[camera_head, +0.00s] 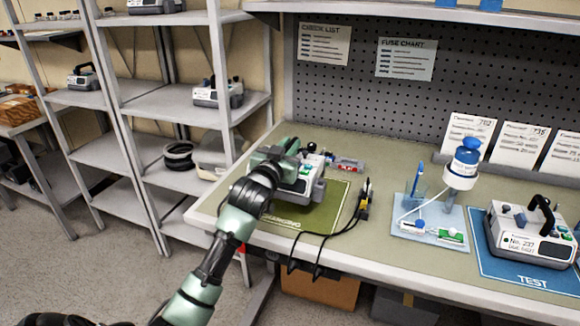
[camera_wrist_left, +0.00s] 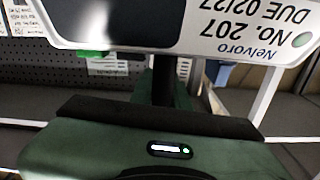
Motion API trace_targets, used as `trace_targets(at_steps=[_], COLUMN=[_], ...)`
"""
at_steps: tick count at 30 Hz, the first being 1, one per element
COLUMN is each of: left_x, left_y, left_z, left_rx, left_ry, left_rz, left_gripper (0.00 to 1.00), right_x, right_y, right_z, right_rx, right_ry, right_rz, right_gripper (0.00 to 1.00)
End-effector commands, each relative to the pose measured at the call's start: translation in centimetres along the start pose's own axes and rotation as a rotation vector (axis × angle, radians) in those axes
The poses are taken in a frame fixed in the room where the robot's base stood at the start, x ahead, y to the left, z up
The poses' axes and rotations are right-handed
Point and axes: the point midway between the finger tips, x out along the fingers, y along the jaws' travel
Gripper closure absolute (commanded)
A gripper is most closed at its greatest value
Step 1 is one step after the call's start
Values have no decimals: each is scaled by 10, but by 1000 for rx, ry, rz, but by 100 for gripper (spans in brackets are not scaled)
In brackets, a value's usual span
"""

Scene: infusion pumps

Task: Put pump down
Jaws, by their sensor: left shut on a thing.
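A grey-white pump (camera_head: 308,188) is over the left part of the workbench, at the green mat (camera_head: 318,220). My left gripper (camera_head: 287,158) is shut on the pump from above and covers much of it. I cannot tell whether the pump's underside touches the mat. In the left wrist view the pump (camera_wrist_left: 190,28) fills the top edge, its label upside down with "Nelvoro No. 207 DUE 02/27". The mat's lettering is partly hidden by my arm. My right gripper is not in view.
A black-yellow cable plug (camera_head: 364,200) lies at the mat's right edge, its cables hanging over the bench front. Another pump (camera_head: 528,238) stands on the blue TEST mat (camera_head: 500,268). Shelves (camera_head: 165,105) stand left.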

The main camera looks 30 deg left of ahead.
Motion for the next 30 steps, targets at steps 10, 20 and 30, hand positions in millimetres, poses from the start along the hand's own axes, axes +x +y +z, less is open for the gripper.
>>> trace_targets(at_steps=[10,20,30], left_x=[0,0,-1], left_y=[2,5,6], left_z=[26,56,61], left_rx=[0,1,1], left_ry=[9,13,1], left_rz=[-1,-1,0], left_gripper=[100,100,61], right_x=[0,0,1], right_y=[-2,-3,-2], right_z=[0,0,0], right_rx=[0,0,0], right_ry=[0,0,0], right_rz=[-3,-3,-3], right_gripper=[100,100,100])
